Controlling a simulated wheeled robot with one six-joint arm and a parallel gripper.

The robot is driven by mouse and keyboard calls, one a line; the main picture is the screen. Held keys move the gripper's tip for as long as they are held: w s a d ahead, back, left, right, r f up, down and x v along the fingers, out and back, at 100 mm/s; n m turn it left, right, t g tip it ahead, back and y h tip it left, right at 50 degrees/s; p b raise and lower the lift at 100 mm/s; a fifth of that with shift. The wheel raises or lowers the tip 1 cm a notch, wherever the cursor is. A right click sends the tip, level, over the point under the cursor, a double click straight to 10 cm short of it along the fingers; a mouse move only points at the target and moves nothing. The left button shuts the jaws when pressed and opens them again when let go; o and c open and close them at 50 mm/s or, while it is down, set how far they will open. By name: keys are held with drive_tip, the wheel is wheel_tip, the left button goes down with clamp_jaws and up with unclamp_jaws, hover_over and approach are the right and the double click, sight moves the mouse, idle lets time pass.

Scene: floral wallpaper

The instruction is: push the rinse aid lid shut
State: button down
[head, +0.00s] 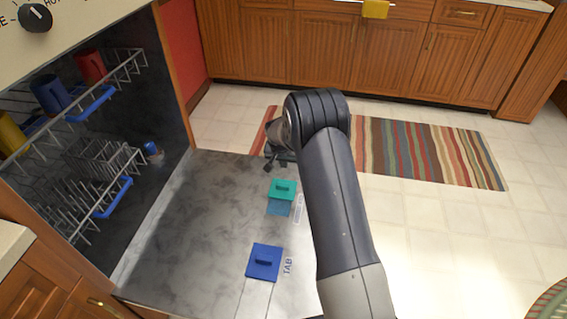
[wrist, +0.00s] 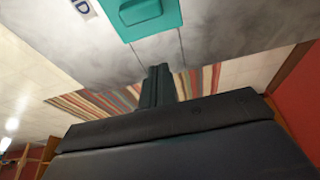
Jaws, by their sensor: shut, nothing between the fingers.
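The teal rinse aid lid (head: 283,187) has a small raised handle and sits on the inside of the lowered dishwasher door (head: 200,215). A darker teal-blue patch (head: 279,208) shows just in front of it; I cannot tell exactly how far open the lid is. The lid is also at the top edge of the wrist view (wrist: 150,14), partly cut off. My gripper (head: 269,166) is beyond the lid, slightly to its left, apart from it. Its fingers (wrist: 158,72) are together and empty. My arm hides part of the gripper in the head view.
A blue lid (head: 263,262) marked TAB lies nearer on the door. Racks with cups (head: 91,66) fill the dishwasher at left. A striped rug (head: 425,155) lies beyond on the tiled floor, before wooden cabinets (head: 385,50).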

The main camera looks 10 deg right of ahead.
sight(283, 187)
drive_tip(key=x, duration=0.6)
drive_tip(key=shift+d+b, duration=0.1)
drive_tip(key=shift+b, duration=0.2)
drive_tip(key=shift+s+a, duration=0.25)
drive_tip(key=shift+s, duration=0.35)
drive_tip(key=shift+s+a, duration=0.3)
drive_tip(key=shift+s, duration=0.35)
drive_tip(key=shift+s+a, duration=0.25)
drive_tip(key=shift+s, duration=0.35)
